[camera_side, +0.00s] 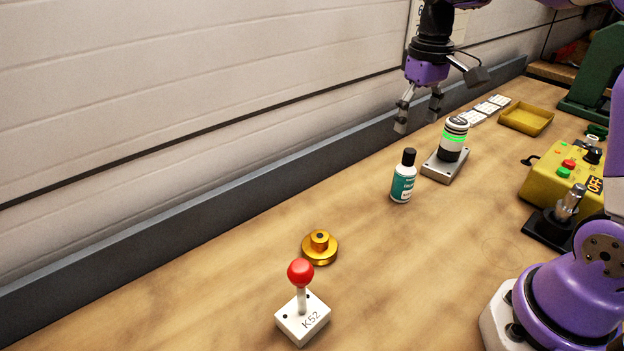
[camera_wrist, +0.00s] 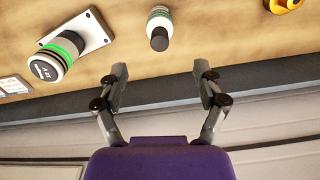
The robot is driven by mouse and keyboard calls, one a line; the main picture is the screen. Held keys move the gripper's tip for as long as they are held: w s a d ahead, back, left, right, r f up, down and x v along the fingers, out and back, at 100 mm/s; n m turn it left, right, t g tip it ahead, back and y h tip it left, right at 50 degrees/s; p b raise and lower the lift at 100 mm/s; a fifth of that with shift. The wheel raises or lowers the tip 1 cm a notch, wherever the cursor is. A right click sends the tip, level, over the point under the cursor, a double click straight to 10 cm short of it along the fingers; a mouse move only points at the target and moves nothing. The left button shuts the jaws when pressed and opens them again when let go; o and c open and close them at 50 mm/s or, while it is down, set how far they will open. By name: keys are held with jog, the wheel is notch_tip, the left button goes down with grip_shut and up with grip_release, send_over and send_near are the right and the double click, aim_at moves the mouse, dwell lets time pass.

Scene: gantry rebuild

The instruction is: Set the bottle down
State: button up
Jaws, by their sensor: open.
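The bottle (camera_side: 403,178) has a black cap and a white and teal label. It stands upright on the wooden table in the side view, in front of the grey plate with the green-ringed cylinder. My gripper (camera_side: 417,124) is open and empty, above and behind the bottle, near the wall. In the wrist view the bottle (camera_wrist: 159,28) shows cap-first at the top centre. The open fingers (camera_wrist: 159,78) stand apart below it in the picture, with nothing between them.
The green-ringed cylinder (camera_side: 453,140) stands close to the bottle. A gold flanged part (camera_side: 320,247) and a red-knobbed lever (camera_side: 302,290) sit at the front. A yellow button box (camera_side: 557,175) and yellow tray (camera_side: 526,118) are at right. The table's middle is clear.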

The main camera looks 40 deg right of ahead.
jog(key=shift+r, duration=0.5)
jog(key=s+a+n+t, duration=0.1)
jog(key=s+a+t, duration=0.4)
jog(key=s+a, duration=0.5)
jog(key=shift+s+r+n+t, duration=0.3)
jog(key=shift+s+n, duration=0.1)
jog(key=shift+s, duration=0.2)
